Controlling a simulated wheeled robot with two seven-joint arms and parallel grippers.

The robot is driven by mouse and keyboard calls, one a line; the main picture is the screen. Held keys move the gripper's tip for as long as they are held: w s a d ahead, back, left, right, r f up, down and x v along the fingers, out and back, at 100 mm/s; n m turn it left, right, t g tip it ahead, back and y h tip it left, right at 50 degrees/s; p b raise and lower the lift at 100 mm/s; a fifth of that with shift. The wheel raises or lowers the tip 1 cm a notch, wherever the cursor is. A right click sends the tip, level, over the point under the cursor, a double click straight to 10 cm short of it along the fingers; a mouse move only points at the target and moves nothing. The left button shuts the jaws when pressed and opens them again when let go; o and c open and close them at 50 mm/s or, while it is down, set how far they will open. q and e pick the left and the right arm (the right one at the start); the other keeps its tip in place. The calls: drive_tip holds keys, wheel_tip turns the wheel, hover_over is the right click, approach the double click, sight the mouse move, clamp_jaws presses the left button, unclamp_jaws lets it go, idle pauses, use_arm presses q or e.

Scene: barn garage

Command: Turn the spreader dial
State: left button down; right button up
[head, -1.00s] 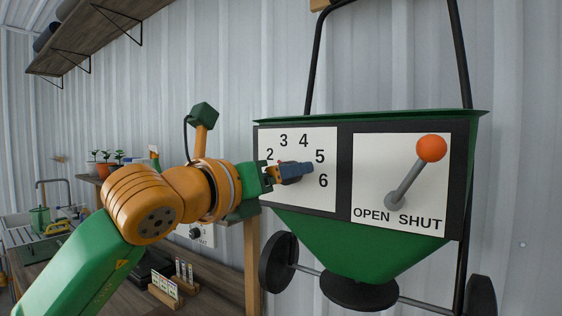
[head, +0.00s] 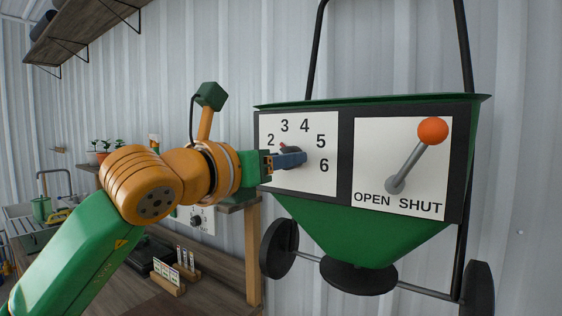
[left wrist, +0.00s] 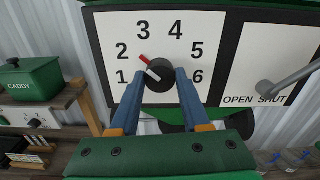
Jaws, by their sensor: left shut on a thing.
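The spreader dial (left wrist: 161,76) is a round black knob on a white panel numbered 1 to 6. In the left wrist view its red pointer points up-left, between 2 and 3, and a white bar lies across its face. My left gripper (left wrist: 160,84) has its blue fingers on both sides of the knob, shut on it. In the head view the gripper (head: 299,159) reaches the panel from the left and hides most of the dial (head: 291,149); the red tip shows above the fingers. My right gripper is not in view.
Right of the dial is a lever with an orange ball (head: 432,130), marked OPEN and SHUT. A workbench (head: 210,284) with seed packets is at lower left. A green caddy (left wrist: 30,79) stands left of the panel.

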use_arm(q)
drive_tip(key=shift+f+m+p, duration=0.1)
drive_tip(key=shift+m+p, duration=1.05)
drive_tip(key=shift+m, duration=13.55)
drive_tip(key=shift+c, duration=1.9)
unclamp_jaws()
